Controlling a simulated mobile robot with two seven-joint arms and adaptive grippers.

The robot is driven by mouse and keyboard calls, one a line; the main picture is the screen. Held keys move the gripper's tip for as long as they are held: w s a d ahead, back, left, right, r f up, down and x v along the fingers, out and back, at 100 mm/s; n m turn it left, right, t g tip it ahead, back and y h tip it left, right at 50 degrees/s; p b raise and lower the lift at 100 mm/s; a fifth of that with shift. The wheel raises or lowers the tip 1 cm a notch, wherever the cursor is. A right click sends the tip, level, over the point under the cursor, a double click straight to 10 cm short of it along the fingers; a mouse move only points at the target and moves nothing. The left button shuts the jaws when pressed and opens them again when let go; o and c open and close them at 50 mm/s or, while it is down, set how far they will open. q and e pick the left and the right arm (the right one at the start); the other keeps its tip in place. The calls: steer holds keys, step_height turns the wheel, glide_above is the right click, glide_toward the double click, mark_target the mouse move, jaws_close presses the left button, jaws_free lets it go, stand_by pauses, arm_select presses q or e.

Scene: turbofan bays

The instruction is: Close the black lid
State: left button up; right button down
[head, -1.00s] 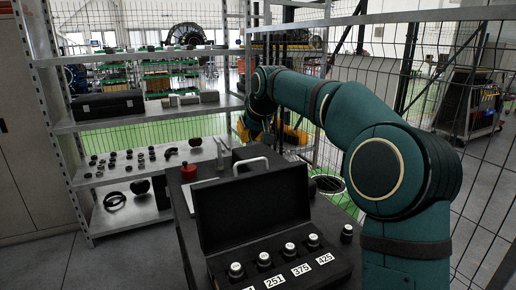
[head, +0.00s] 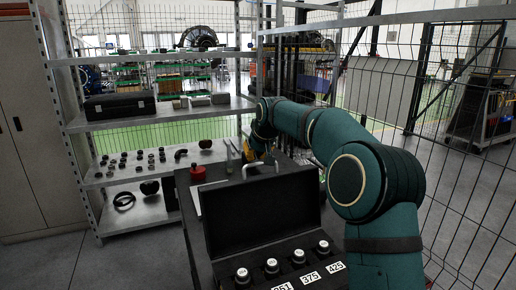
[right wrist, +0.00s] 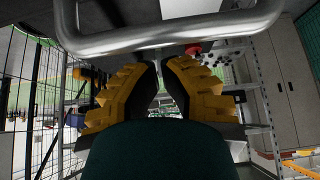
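The black lid (head: 262,216) stands raised at the back of the black case (head: 334,283), with its dark inner face towards me. A light metal handle (head: 260,164) shows at the lid's top edge. The case holds a row of round metal-capped pieces (head: 270,266) behind white number labels. My right gripper (head: 258,156), with yellow fingers, is behind the lid by the handle, partly hidden. In the right wrist view the handle (right wrist: 170,36) crosses close in front, and the fingers (right wrist: 160,75) show a narrow gap with nothing between them. My left gripper is out of view.
A red-capped item (head: 198,173) stands on the dark worktop left of the lid. A metal shelf (head: 150,176) with small parts and a black toolbox (head: 120,105) is behind on the left. A wire mesh fence (head: 456,180) runs along the right.

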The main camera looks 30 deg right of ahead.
steer(key=shift+s+r+b, duration=0.15)
steer(key=shift+s+b, duration=0.1)
steer(key=shift+s, duration=0.65)
steer(key=shift+s+r+b, duration=0.1)
steer(key=shift+s+b, duration=0.1)
steer(key=shift+s, duration=0.7)
